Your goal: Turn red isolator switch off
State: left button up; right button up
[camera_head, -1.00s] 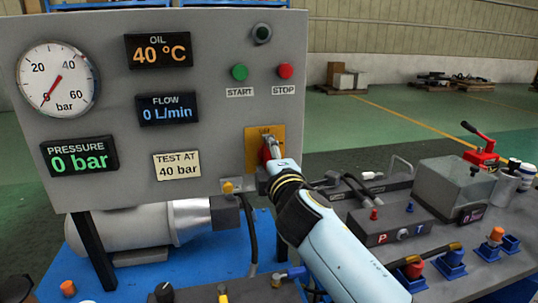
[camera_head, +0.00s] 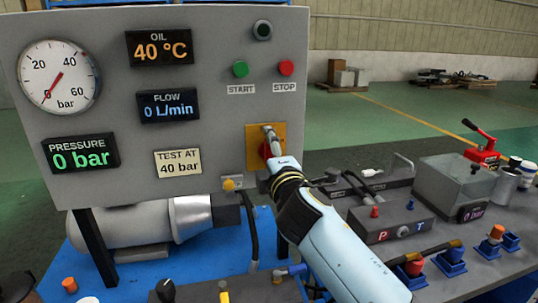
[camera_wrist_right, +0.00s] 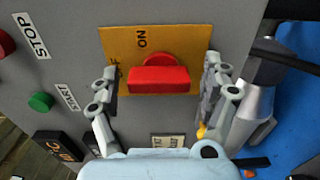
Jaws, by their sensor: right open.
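The red isolator switch (camera_wrist_right: 158,80) sits on a yellow plate (camera_wrist_right: 180,40) on the grey panel. In the right wrist view its red handle lies crosswise between my fingers, with "ON" printed above it. My right gripper (camera_wrist_right: 160,88) is open, with one finger on each side of the handle and a visible gap to each. In the head view the right gripper (camera_head: 272,145) is in front of the yellow plate (camera_head: 252,148) and covers much of the red switch (camera_head: 265,151). My left gripper is not clearly in view.
The panel (camera_head: 215,60) also carries a green START button (camera_head: 240,69), a red STOP button (camera_head: 286,68), a gauge (camera_head: 58,77) and displays reading 0 bar and 0 L/min. The bench at right holds a clear box (camera_head: 453,185), connectors and a red hand pump (camera_head: 482,145).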

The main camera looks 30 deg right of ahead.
jog(key=v, duration=0.7)
jog(key=shift+s, duration=0.25)
jog(key=shift+a, duration=0.1)
jog(key=s+f+m+g+y+b, duration=0.1)
jog(key=s+f+g+b, duration=0.3)
jog(key=f, duration=0.9)
jog(key=s+d+f+m+g+y+p, duration=0.1)
jog(key=s+f, duration=0.4)
jog(key=f, duration=0.8)
jog(key=s+f+m+g+b, duration=0.1)
jog(key=s+f+g+b, duration=0.3)
jog(key=f, duration=0.9)
jog(key=s+d+f+m+g, duration=0.1)
jog(key=s+f+m+g, duration=0.1)
jog(key=s+f+m, duration=0.2)
jog(key=s+d+f+m+g+y, duration=0.1)
jog(key=s+f+m+g, duration=0.2)
jog(key=s+f, duration=0.7)
jog(key=s+d+f+m+g, duration=0.1)
jog(key=s+f+m, duration=0.4)
jog(key=s, duration=1.6)
notch_tip(320, 180, down, 2)
jog(key=shift+s+d+f+g+y, duration=0.15)
jog(key=shift+d+g+y, duration=0.2)
jog(key=shift+g, duration=0.45)
